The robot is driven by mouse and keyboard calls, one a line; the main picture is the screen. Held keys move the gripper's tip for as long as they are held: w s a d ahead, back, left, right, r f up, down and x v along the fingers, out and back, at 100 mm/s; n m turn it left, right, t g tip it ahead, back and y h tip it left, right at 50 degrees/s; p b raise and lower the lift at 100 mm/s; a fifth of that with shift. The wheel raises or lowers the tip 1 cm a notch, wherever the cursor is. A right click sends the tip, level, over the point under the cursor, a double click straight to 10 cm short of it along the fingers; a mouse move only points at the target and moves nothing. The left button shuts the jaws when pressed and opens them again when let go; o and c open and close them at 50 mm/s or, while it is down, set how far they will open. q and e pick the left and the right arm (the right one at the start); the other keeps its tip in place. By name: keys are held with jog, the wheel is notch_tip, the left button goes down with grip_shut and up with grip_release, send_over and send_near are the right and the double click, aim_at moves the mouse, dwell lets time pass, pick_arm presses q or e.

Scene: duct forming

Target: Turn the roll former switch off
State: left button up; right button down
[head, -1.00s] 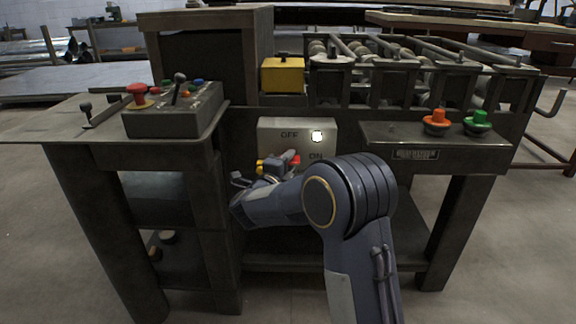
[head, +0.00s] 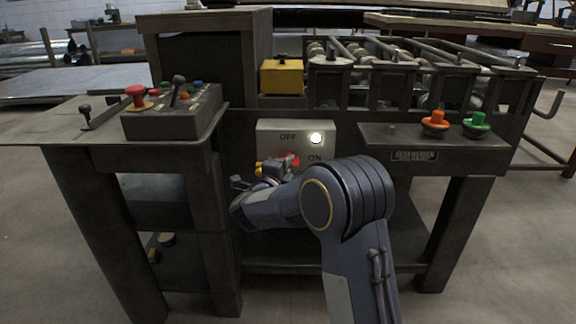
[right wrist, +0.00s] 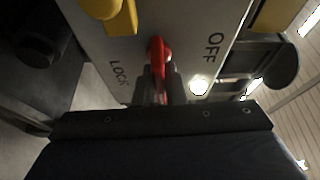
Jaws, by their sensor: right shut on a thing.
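The roll former switch is a red handle (head: 288,161) on a pale switch plate (head: 265,138) marked OFF at the top and ON at lower right. A round white light (head: 316,138) on the plate glows. My right gripper (head: 274,170) is at the handle, partly hidden by its own wrist. In the right wrist view, my right gripper (right wrist: 159,90) is shut on the red handle (right wrist: 157,58), which lies between its fingers. The word LOCK shows to the left and OFF to the right. A yellow piece (right wrist: 118,18) sits beside the handle. My left gripper is not in view.
The plate is on the front of a dark machine bench. A control box (head: 172,120) with a red knob stands at left. A yellow block (head: 283,77) is above the plate. Orange (head: 435,121) and green (head: 476,122) buttons sit on a shelf at right.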

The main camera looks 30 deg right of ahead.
jog(key=n+t, duration=0.1)
jog(key=n, duration=0.1)
jog(key=n+h+b, duration=0.1)
jog(key=n, duration=0.2)
jog(key=shift+f+t, duration=0.15)
jog(key=shift+t, duration=0.25)
jog(key=n+t+b, duration=0.1)
jog(key=n+t, duration=0.1)
jog(key=n, duration=0.3)
jog(key=n+t+y, duration=0.1)
jog(key=n, duration=0.2)
jog(key=n+t+b, duration=0.1)
jog(key=n, duration=0.2)
jog(key=shift+t+y, duration=0.4)
jog(key=shift+n+t+y, duration=0.45)
jog(key=shift+n+y, duration=0.1)
jog(key=shift+n, duration=0.9)
jog(key=shift+n+t+y, duration=0.45)
jog(key=shift+n+y, duration=0.1)
jog(key=shift+n, duration=0.9)
jog(key=c, duration=1.5)
grip_release()
